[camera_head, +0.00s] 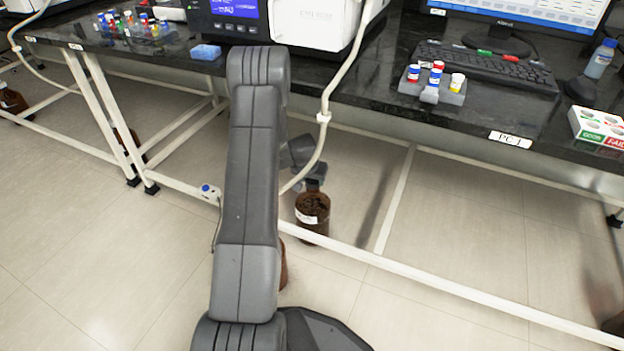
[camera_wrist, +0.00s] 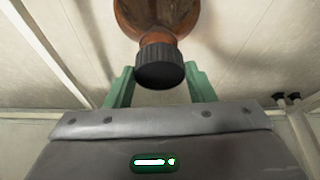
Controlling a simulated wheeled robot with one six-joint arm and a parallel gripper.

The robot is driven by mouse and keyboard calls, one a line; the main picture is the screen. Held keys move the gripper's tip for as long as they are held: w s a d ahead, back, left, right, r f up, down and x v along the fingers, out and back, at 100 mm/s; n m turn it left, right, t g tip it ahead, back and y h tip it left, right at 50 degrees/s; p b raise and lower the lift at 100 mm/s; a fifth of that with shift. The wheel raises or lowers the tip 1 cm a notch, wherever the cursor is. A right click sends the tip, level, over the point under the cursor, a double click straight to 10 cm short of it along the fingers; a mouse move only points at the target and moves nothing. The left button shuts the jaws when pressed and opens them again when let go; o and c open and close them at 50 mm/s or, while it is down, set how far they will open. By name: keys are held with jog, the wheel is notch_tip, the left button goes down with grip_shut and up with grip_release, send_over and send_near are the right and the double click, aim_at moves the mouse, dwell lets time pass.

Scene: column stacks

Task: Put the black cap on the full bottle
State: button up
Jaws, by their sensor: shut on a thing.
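The black ribbed cap (camera_wrist: 160,66) is between the two green fingers of my gripper (camera_wrist: 160,86) in the wrist view, and the fingers are shut on it. Directly beyond it, in line with it, is the neck of a brown bottle (camera_wrist: 157,14). The cap looks to be at the neck, but I cannot tell whether it is seated. In the head view my gripper (camera_head: 313,183) is low under the bench, just above a brown bottle (camera_head: 313,230) with a white label and dark contents. The cap is not distinguishable there.
Another brown bottle (camera_head: 283,268) is mostly hidden behind my arm. A white rail (camera_head: 400,268) of the bench frame runs close by at low height. The black bench top (camera_head: 385,95) overhangs above, with a white tube hanging down (camera_head: 323,118). Open tiled floor lies left.

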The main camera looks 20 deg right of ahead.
jog(key=shift+f+b, duration=0.45)
jog(key=shift+f, duration=0.35)
dwell(0.9)
jog(key=o, duration=1)
jog(key=p+v, duration=0.4)
jog(key=v, duration=0.9)
jog(key=shift+s+a+r, duration=0.15)
jog(key=shift+s+r, duration=0.1)
jog(key=shift+r, duration=0.05)
jog(key=b+x, duration=0.4)
jog(key=x, duration=1)
jog(key=shift+w+r, duration=0.1)
jog(key=shift+r, duration=0.35)
